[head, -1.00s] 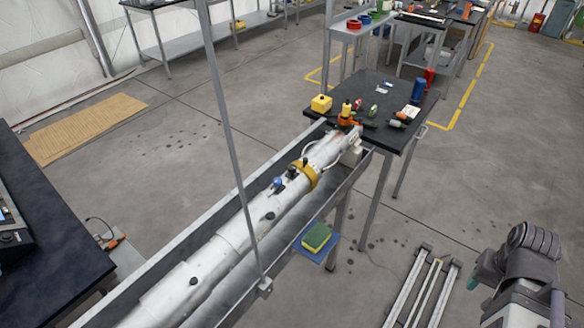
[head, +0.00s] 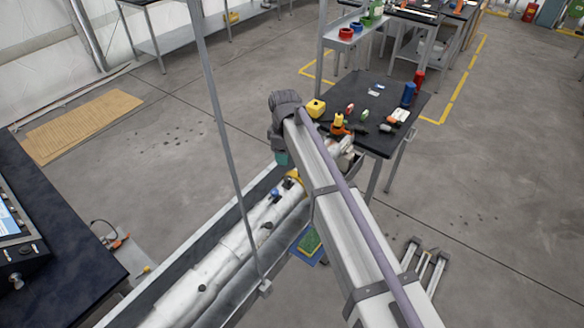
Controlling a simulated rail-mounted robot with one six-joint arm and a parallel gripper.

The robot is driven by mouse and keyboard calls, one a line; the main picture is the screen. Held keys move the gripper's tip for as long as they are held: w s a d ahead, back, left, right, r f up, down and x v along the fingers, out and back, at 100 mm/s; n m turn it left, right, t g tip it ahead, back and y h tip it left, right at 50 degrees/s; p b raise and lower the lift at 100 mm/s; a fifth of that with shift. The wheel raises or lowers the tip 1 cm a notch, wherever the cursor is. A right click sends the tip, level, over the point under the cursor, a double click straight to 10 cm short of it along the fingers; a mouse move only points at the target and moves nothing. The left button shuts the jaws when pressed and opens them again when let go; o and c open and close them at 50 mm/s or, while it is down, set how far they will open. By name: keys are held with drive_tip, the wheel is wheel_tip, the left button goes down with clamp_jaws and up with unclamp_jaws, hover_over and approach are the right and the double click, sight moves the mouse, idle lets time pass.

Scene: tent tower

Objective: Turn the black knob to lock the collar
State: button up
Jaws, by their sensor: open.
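The white tube (head: 235,245) lies in a long grey trough, running from the lower left toward the dark table. The yellow collar (head: 297,175) around it is mostly hidden behind my arm, with only a strip of its left side showing. A small black knob (head: 288,184) shows just beside the collar, close to my arm's edge. A blue knob (head: 275,194) sits a little further down the tube. My arm crosses from the lower right, its dark joint above the trough.
A thin grey pole (head: 228,130) stands at the trough's near side. A dark table (head: 375,95) with a yellow box, an orange tool and small items stands beyond the tube's far end. A green-and-yellow sponge (head: 310,241) beside the trough is partly covered by my arm.

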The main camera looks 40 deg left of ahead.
sight(288, 178)
drive_tip(key=f+n+b, duration=0.1)
drive_tip(key=f+b, duration=0.2)
drive_tip(key=f+n+b, duration=0.1)
drive_tip(key=f+b, duration=0.7)
drive_tip(key=shift+w+d+f+n, duration=0.15)
drive_tip(key=shift+w+d+n, duration=0.05)
drive_tip(key=shift+w+n, duration=0.2)
drive_tip(key=shift+c, duration=0.3)
drive_tip(key=c, duration=0.9)
